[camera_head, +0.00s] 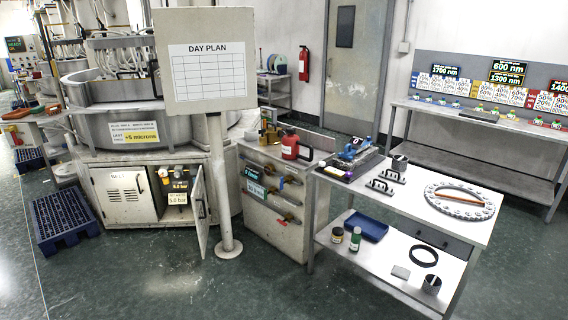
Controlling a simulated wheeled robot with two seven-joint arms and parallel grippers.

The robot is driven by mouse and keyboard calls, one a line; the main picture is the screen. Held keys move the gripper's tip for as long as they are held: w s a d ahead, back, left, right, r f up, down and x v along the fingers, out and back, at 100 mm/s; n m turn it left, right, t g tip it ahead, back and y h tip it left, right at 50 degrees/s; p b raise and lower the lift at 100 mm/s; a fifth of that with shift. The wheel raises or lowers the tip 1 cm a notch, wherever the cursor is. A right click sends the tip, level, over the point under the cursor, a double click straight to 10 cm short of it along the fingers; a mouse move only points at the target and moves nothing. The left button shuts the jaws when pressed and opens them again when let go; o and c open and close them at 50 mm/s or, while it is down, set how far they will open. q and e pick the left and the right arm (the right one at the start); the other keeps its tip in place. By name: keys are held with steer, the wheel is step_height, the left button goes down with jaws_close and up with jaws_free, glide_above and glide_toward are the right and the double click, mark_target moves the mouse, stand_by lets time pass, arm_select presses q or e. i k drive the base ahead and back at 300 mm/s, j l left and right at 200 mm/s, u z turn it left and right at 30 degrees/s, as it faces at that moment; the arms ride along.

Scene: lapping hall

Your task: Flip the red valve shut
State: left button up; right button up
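No red valve can be made out with certainty. A grey cabinet (262,215) in the middle carries several small brass valves (289,199) with levers on its front. At least one lever looks blue, and the colours of the others are too small to tell. Left of it, an open cupboard (117,197) under the large round machine holds dark and yellow-orange fittings (178,182) above a "5.0 bar" sign (178,199). Whether a valve is among them is too small to tell. Neither of my grippers is in view.
The cupboard door (199,213) hangs open beside the post (222,190) of the "DAY PLAN" board (206,62). A red canister (291,147) stands on the cabinet. A steel table (408,204) stands to the right, a blue pallet (61,220) to the left. The front floor is clear.

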mark_target(282, 222)
steer(key=i, duration=1)
steer(key=i+l+u, duration=0.45)
steer(key=i, duration=0.5)
steer(key=i+l+u, duration=0.45)
steer(key=i+l, duration=0.4)
steer(key=l, duration=0.1)
